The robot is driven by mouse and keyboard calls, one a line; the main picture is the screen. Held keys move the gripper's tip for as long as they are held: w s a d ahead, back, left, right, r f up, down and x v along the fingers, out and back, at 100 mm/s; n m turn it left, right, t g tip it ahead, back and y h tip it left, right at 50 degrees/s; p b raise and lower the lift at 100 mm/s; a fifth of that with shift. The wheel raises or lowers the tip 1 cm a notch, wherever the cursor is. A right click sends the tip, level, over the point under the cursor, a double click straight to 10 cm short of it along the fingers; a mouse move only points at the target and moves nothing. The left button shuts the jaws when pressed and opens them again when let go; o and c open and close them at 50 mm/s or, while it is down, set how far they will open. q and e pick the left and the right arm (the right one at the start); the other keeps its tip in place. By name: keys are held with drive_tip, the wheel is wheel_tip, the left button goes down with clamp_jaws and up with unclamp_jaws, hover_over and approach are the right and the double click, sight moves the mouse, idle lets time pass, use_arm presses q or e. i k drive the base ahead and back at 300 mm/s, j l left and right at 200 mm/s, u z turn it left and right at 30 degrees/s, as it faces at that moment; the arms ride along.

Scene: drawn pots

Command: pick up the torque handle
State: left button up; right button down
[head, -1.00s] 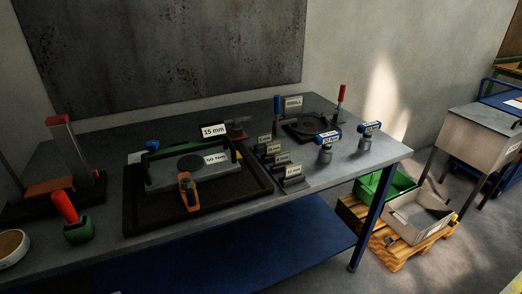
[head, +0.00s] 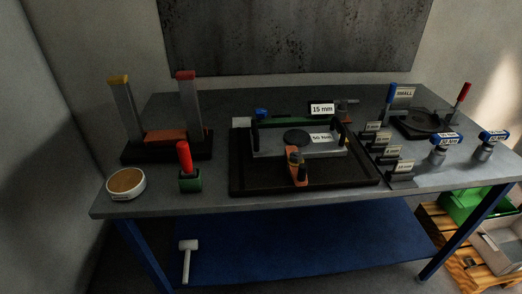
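No thing in the head view carries a label naming it the torque handle, so I cannot tell for sure which it is. Two grey pieces with blue labelled tops, a left one (head: 438,156) and a right one (head: 484,152), stand near the right front. Neither of my grippers is in view.
A round tin (head: 126,184) is at the front left corner. A mallet (head: 188,247) lies below.

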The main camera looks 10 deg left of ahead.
sight(483, 152)
drive_tip(key=l+z, duration=0.2)
drive_tip(key=z, duration=0.3)
drive_tip(key=l+z, duration=0.15)
drive_tip(key=z, duration=0.35)
